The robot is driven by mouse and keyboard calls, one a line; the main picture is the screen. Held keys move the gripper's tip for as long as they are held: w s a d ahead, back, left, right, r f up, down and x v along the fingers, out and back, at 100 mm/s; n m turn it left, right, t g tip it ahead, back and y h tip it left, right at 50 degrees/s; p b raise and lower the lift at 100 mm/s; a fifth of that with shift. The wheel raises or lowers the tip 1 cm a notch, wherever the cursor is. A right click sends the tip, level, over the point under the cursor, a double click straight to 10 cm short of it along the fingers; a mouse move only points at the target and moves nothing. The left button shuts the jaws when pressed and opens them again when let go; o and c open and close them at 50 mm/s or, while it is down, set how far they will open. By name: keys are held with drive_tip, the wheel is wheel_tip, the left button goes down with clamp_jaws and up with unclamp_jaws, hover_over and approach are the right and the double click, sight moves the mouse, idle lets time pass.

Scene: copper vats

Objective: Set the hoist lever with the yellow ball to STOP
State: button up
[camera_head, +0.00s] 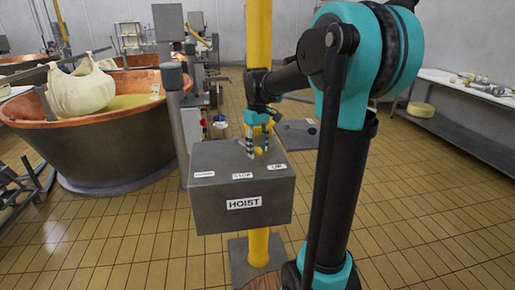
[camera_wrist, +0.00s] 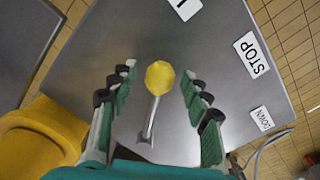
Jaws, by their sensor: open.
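The grey hoist box (camera_head: 225,212) has a HOIST label on its front. On its top are the labels DOWN (camera_head: 204,174), STOP (camera_head: 242,175) and UP (camera_head: 277,166), left to right. The lever's yellow ball (camera_head: 259,152) is partly hidden by my gripper (camera_head: 257,141), which points down over the box. In the wrist view the ball (camera_wrist: 160,77) and its metal shaft (camera_wrist: 152,115) lie between my open fingers (camera_wrist: 158,88), with gaps on both sides. The lever leans toward the UP end. The STOP label (camera_wrist: 252,55) is to the right of the fingers.
A yellow post (camera_head: 259,35) rises behind the box; yellow also shows at left in the wrist view. A copper vat (camera_head: 110,140) with a hanging white cloth bag (camera_head: 80,88) stands at left. A white table (camera_head: 460,92) runs along the right wall.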

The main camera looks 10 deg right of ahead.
drive_tip(key=shift+c, duration=0.6)
clamp_jaws()
drive_tip(key=shift+a, duration=0.1)
drive_tip(key=shift+s+a+m, duration=0.45)
drive_tip(key=shift+a+m, duration=0.4)
drive_tip(key=shift+m, duration=0.05)
drive_tip(key=shift+s+a+m, duration=0.4)
drive_tip(key=shift+a+m, duration=0.4)
drive_tip(key=shift+m, duration=0.1)
drive_tip(key=shift+s+a+m, duration=0.15)
drive_tip(key=shift+a+m, duration=0.7)
drive_tip(key=shift+a, duration=0.05)
drive_tip(key=shift+s+a+m, duration=0.1)
drive_tip(key=shift+a+m, duration=0.75)
drive_tip(key=shift+o, duration=0.6)
unclamp_jaws()
